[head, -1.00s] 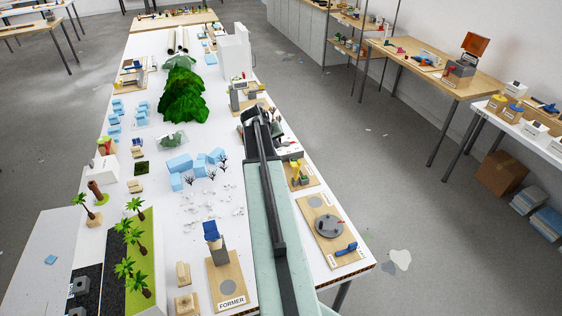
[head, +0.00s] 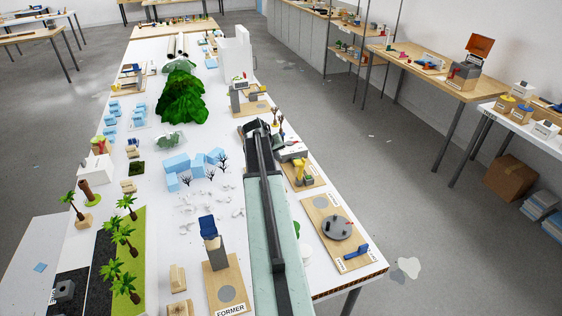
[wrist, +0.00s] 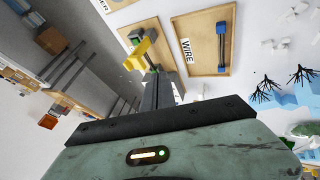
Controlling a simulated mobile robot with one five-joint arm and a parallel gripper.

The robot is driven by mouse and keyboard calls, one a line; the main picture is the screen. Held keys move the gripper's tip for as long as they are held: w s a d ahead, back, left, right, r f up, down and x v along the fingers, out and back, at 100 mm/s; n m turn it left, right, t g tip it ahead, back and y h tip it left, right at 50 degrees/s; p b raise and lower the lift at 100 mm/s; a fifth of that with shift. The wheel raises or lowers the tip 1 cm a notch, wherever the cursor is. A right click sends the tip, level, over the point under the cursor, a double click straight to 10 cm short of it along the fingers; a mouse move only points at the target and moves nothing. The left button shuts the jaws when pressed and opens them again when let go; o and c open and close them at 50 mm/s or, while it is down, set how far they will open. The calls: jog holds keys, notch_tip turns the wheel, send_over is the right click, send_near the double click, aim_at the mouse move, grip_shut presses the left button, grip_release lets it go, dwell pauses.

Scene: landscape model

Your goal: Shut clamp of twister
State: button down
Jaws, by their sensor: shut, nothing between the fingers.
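A small device with a yellow upright arm (head: 300,170) and a green part stands on a wooden board right of my arm in the head view; I take it as the twister, but its label is not readable. In the wrist view its yellow arm (wrist: 140,53) shows just beyond my fingers, with a green and grey block beside it. Whether its clamp is open cannot be told. My gripper (wrist: 157,82) is shut and empty, close to the yellow arm; contact is unclear. In the head view my arm hides much of the area around it.
A wooden board marked WIRE (wrist: 193,72) holds a dark bar with blue ends. A board with a grey disc (head: 337,228) and blue handle lies near the right table edge. The FORMER board (head: 222,268) stands left of my arm. Bare trees and blue blocks (head: 176,163) lie further left.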

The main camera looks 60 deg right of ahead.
jog(key=s+d+f+b, duration=0.2)
jog(key=d+f+b, duration=0.3)
jog(key=d+f, duration=0.1)
jog(key=shift+d+f, duration=0.3)
jog(key=shift+d, duration=0.25)
